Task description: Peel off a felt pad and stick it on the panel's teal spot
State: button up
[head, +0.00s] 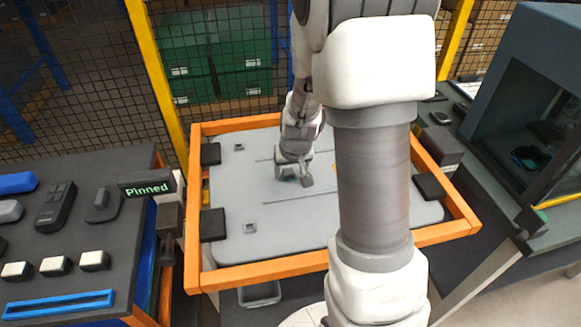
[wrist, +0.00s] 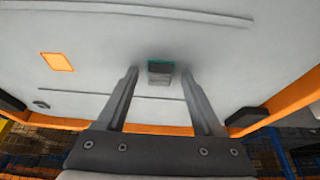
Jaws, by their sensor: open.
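A grey felt pad (wrist: 160,76) is on the light grey panel (wrist: 110,20) in the wrist view. The teal spot (wrist: 160,63) shows as a thin strip along the pad's upper edge; the pad hides the rest of it. My gripper (wrist: 159,74) is open, with one finger on each side of the pad and a gap to both. In the head view my gripper (head: 294,178) is low over the middle of the panel (head: 270,215), and the pad is not clear there.
An orange frame (head: 262,270) surrounds the panel, with dark blocks at its sides. An orange rectangle (wrist: 57,62) marks the panel.

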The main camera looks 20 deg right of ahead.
jog(key=p+v, duration=0.3)
jog(key=v, duration=1.4)
jog(key=shift+r, duration=0.2)
jog(key=shift+s+r, duration=0.1)
jog(key=shift+s, duration=0.05)
